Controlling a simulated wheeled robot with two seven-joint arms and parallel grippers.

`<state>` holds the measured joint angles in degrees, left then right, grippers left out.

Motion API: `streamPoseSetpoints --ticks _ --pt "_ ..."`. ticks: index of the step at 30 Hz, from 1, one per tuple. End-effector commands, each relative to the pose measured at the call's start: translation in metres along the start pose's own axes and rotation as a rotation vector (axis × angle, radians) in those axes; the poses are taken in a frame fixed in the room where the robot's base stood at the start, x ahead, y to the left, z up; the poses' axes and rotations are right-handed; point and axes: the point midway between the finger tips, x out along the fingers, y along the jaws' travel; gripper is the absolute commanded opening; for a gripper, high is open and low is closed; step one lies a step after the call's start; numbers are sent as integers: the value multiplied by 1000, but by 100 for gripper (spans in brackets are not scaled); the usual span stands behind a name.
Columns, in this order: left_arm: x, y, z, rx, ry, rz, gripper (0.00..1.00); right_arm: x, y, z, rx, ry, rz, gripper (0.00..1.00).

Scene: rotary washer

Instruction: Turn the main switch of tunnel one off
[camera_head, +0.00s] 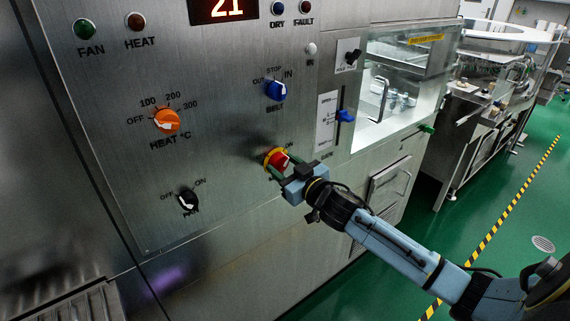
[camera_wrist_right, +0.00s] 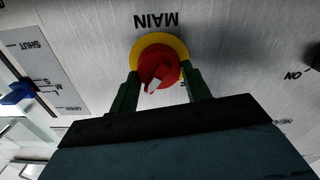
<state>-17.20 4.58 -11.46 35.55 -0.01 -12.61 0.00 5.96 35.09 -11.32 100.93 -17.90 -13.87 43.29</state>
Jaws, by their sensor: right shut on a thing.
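The main switch (camera_head: 276,159) is a red rotary knob on a yellow ring, low on the right of the steel panel. It also shows in the right wrist view (camera_wrist_right: 158,68), with the word MAIN upside down above it and a pale pointer on the knob. My right gripper (camera_head: 284,172) reaches it from the lower right, its green fingers on either side of the red knob and shut on it. In the right wrist view the fingers (camera_wrist_right: 160,84) flank the knob. Part of the label round the switch is hidden by the gripper. My left gripper is not in view.
On the same panel are an orange heat knob (camera_head: 167,121), a blue belt knob (camera_head: 276,90) and a black off/on knob (camera_head: 187,201). A blue slide lever (camera_head: 346,116) is at the right beside a glass window. Green floor (camera_head: 500,235) lies open at right.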

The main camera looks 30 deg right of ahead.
Motion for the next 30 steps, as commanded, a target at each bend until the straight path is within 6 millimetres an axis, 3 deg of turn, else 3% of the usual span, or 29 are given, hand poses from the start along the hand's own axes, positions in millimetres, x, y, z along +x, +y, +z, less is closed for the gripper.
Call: streamPoseSetpoints --ticks 12,30 --pt "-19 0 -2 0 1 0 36 0 -2 -2 -385 0 0 25" --pt "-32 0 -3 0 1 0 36 0 -4 1 -956 1 0 25"
